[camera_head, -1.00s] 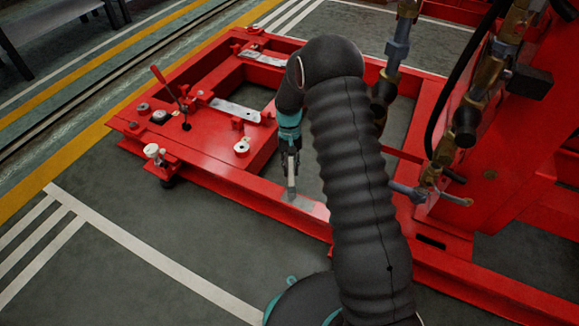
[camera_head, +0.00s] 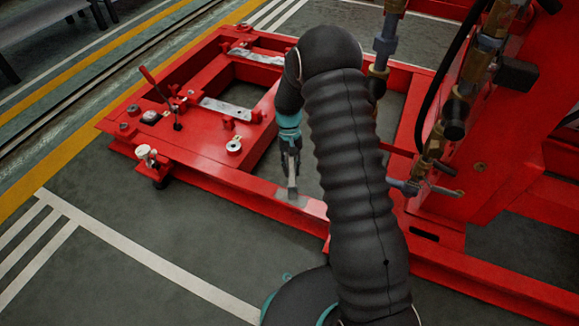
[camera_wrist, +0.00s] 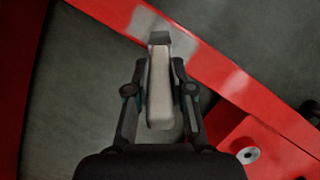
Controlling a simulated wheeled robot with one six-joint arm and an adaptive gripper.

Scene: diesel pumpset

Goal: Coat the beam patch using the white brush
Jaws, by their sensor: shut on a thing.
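My gripper (camera_wrist: 160,92) is shut on the white brush (camera_wrist: 159,90), which points away from me with its grey bristle end (camera_wrist: 159,38) over the red beam (camera_wrist: 208,62). The brush also shows in the head view (camera_head: 292,184), tilted, its lower end at or just above the beam. The beam patch (camera_head: 291,200) is a pale grey area on the beam's top face. I cannot tell whether the bristles touch the beam.
The red frame carries a red-handled lever (camera_head: 158,90), a white-topped knob (camera_head: 147,153) and a ring fitting (camera_head: 234,145). Pipes and valves (camera_head: 460,110) stand at the right. Grey floor (camera_head: 130,215) is open at the front left.

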